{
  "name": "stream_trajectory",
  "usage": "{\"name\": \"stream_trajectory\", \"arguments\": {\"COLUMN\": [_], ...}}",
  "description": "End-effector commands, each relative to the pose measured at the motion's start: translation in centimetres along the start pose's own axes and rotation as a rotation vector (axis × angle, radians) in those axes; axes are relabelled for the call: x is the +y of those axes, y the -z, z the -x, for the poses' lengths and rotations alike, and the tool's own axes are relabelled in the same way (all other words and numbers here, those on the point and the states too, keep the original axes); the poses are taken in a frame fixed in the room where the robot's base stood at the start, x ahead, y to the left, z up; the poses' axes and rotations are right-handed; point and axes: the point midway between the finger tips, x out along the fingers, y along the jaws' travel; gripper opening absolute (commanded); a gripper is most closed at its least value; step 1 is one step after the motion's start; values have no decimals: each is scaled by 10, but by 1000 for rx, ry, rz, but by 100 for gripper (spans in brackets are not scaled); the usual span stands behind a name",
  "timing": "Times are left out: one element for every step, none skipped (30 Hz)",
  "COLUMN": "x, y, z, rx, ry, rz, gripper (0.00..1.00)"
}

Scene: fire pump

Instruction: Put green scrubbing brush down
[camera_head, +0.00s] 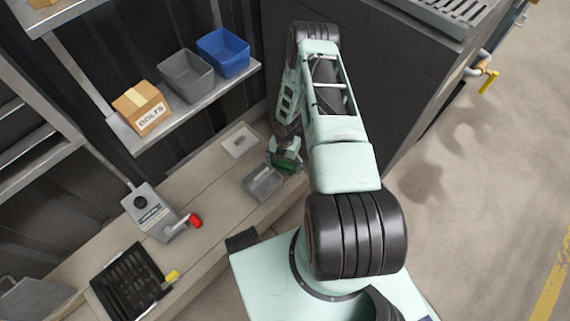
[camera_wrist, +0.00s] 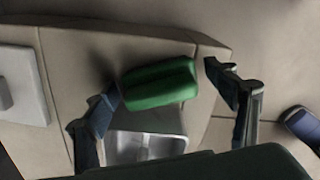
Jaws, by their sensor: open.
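The green scrubbing brush (camera_wrist: 160,83) shows in the wrist view as a rounded green block, on or just above the beige bench near its edge. My gripper (camera_wrist: 165,82) is open around it, one finger on each side. The left fingertip is close to the brush's left end; I cannot tell whether they touch. The right fingertip is apart from it. In the head view only a bit of green (camera_head: 287,168) shows below my gripper (camera_head: 285,158), and the rest is hidden.
A grey tray (camera_head: 263,186) sits beside the brush, and a white plate (camera_head: 239,141) lies behind. Left along the bench are a grey box with a red-handled lever (camera_head: 155,213) and a black tray (camera_head: 128,284). Bins stand on the shelf above. A dark cabinet is right.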

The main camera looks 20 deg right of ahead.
Motion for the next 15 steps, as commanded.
{"name": "stream_trajectory", "arguments": {"x": [0, 0, 0, 0, 0, 0, 1, 1, 1, 1, 1, 1, 1, 0, 0], "y": [0, 0, 0, 0, 0, -1, -1, -2, -1, -2, -1, -2, -2, -1, -1], "z": [0, 1, 2, 3, 5, 10, 15, 21, 30, 36, 44, 53, 60, 66, 75], "rx": [0, 0, 0, 0, 0, -1, -2, -2, -2, -2, -2, -2, -2, -1, -2], "ry": [0, 0, 0, 0, 0, -1, -1, -1, -1, -1, -1, -1, -1, -1, -1], "rz": [0, 0, 0, 0, 0, 0, 0, 0, -1, 0, 0, 0, 1, 1, 0], "gripper": [78, 78, 78, 78, 78, 78, 78, 78, 78, 78, 78, 78, 78, 78, 78]}}
